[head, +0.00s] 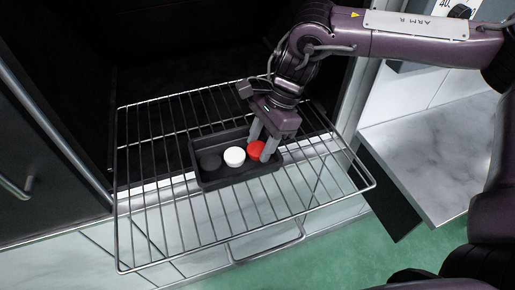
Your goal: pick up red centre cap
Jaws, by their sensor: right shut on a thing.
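The red centre cap (256,149) sits at the right end of a small black tray (239,176). My right gripper (262,145) reaches down to it from above, with its two grey fingers on either side of the cap, shut on it. The cap still appears to be within the tray; I cannot tell whether it is lifted off the tray floor. A white cap (234,157) lies in the middle of the tray and a black cap (210,162) at its left end. My left gripper is not in view.
The tray rests on a wire rack (300,190) that juts out of a dark open cabinet. A marble-topped counter (430,150) stands at the right. A dark door with a metal handle (18,188) is at the left. The rack's front part is clear.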

